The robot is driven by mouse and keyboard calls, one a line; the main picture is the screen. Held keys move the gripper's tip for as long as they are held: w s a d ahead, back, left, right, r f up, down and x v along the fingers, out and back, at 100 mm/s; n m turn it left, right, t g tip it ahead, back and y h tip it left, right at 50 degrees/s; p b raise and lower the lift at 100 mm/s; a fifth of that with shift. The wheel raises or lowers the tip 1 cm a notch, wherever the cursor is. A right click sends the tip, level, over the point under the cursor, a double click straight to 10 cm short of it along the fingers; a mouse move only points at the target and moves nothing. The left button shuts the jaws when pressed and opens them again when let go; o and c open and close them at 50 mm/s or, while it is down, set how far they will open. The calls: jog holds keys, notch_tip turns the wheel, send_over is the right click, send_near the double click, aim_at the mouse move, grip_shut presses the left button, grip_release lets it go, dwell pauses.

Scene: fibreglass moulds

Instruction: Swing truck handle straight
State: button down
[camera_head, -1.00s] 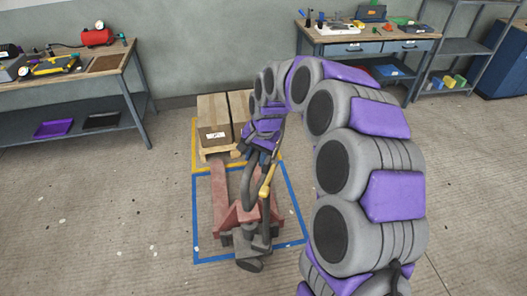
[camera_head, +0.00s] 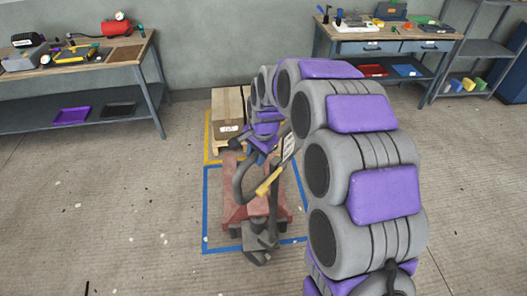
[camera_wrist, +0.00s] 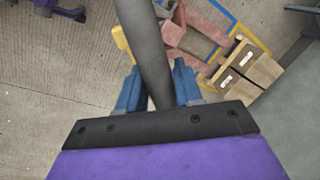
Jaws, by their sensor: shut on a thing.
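The red pallet truck (camera_head: 232,208) stands on the floor inside a blue outline, its forks toward the pallet at the back. Its dark looped handle (camera_head: 241,184) rises above the truck's front end, with a yellow lever (camera_head: 269,182) at its right. My gripper (camera_head: 262,152) is at the handle's upper part, partly hidden by my arm. In the wrist view my gripper (camera_wrist: 158,88) has its two blue fingers on either side of the dark handle bar (camera_wrist: 146,48) and is shut on it. The yellow lever (camera_wrist: 122,42) and part of the truck (camera_wrist: 195,38) show beyond.
Cardboard boxes (camera_head: 228,108) sit on a wooden pallet in a yellow outline behind the truck. Workbenches stand at back left (camera_head: 142,62) and back right (camera_head: 335,47), with a grey shelf (camera_head: 470,50) farther right. The floor left of the truck is clear.

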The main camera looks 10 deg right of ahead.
jog(key=shift+s+a, duration=0.1)
jog(key=shift+a, duration=0.1)
jog(key=shift+w+a+m+p, duration=0.3)
jog(key=shift+a+m+p, duration=0.35)
jog(key=shift+a+m, duration=0.15)
jog(key=shift+w+a+m+p, duration=0.25)
jog(key=shift+a+m+p, duration=0.45)
jog(key=shift+a, duration=0.15)
jog(key=a+m+p, duration=0.1)
jog(key=w+a+m+p, duration=0.1)
jog(key=a+m+h+p, duration=0.1)
jog(key=shift+w+r+t, duration=0.1)
jog(key=shift+w+t, duration=0.2)
jog(key=shift+w, duration=0.05)
